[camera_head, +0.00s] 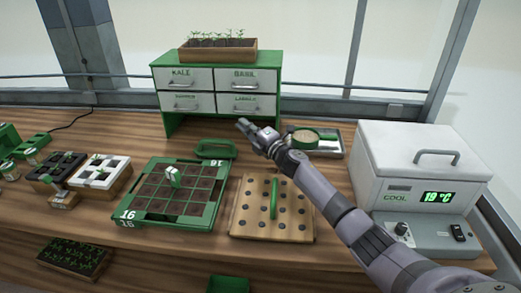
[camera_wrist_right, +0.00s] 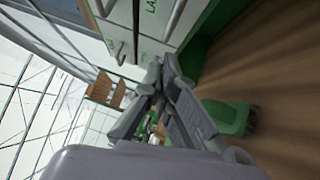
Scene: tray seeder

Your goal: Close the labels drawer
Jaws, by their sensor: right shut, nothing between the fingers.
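The labels drawer (camera_head: 239,103) is the lower right of the white drawer fronts in the green cabinet (camera_head: 169,123). In the head view its front looks about level with its neighbours; a small gap cannot be told. My right gripper (camera_head: 242,124) is shut and empty, just in front of and below this drawer. In the right wrist view the shut fingers (camera_wrist_right: 158,72) point toward the drawer front (camera_wrist_right: 151,30), which shows part of its lettering and a handle (camera_wrist_right: 175,18). Whether the fingertips touch it cannot be told. My left gripper is not in view.
A wooden seedling box (camera_head: 217,54) stands on the cabinet. A metal tray (camera_head: 331,152) and a white cooler (camera_head: 415,165) stand to the right. A green handled tool (camera_head: 215,153) lies before the cabinet.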

